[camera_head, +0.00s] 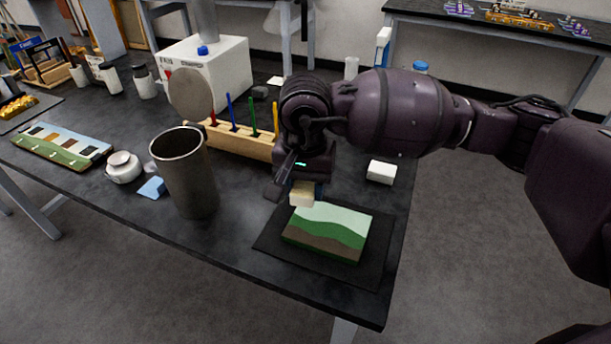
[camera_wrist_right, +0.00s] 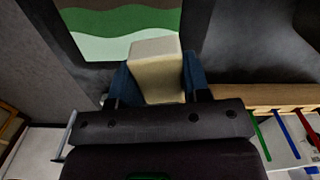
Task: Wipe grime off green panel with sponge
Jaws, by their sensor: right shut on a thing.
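The green panel (camera_head: 327,233) lies flat on a dark mat (camera_head: 273,240) near the front right of the table. Its face has a pale mint band, a green band and a brown band; no separate grime can be told apart. My right gripper (camera_head: 303,183) is shut on a cream sponge (camera_head: 302,195), just above the panel's back left corner. In the right wrist view the sponge (camera_wrist_right: 157,72) sits between the blue fingers, with the panel (camera_wrist_right: 120,28) beyond it. I cannot tell whether the sponge touches the panel. My left gripper is not in view.
A wooden rack (camera_head: 240,142) with coloured sticks is behind.

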